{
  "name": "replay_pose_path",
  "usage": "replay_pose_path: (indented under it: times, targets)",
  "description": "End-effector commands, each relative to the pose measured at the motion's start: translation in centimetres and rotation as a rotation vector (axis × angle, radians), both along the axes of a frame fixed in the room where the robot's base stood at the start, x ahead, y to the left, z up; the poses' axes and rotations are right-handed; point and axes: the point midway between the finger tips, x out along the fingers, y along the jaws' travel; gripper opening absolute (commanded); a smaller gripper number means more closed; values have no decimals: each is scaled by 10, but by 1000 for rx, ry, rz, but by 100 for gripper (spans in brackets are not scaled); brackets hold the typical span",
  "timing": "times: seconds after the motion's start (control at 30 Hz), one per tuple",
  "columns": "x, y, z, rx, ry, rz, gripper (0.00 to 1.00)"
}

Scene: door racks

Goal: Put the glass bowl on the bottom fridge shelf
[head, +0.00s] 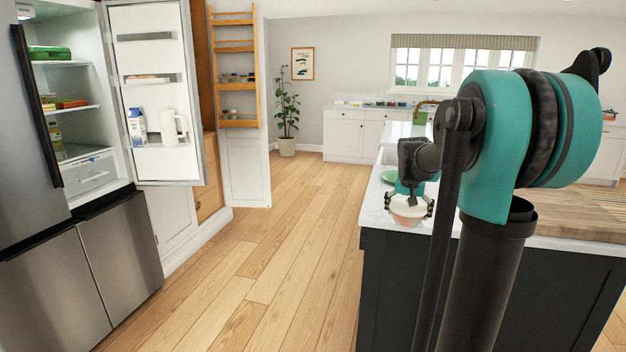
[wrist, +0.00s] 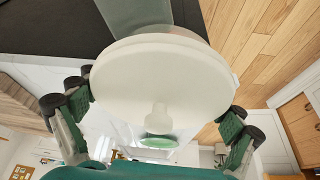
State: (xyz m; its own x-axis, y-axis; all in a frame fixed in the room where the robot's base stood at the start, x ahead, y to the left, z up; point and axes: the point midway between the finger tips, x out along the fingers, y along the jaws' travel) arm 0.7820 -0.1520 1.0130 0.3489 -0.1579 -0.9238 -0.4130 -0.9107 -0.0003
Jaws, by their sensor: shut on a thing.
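The glass bowl (head: 407,211) has a pale, cream-white round lid with a knob; the lid (wrist: 160,80) fills the middle of the wrist view. My gripper (head: 409,202) is shut on the bowl, with its dark fingers on opposite sides. It also shows in the wrist view (wrist: 155,106). The bowl is at the near left end of the island counter; I cannot tell whether it touches the top. The fridge (head: 72,85) stands open at the left. Its bottom shelf (head: 82,152) lies just above a clear drawer, with some items at its left.
Wooden floor (head: 270,260) lies clear between fridge and island (head: 470,285). A green dish (head: 390,176) sits on the counter behind my gripper.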

Motion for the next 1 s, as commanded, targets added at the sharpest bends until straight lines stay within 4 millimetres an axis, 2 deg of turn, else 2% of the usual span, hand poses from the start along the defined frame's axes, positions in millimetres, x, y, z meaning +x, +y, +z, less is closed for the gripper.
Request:
replay_pose_path:
  times: [0.1,0.7,0.83,1.0]
  targets:
    - [3,16,-30,0,-1,60,44]
    - [16,90,-172,0,0,340,44]
    - [17,102,-193,0,0,383,44]
    - [19,110,-209,0,0,416,44]
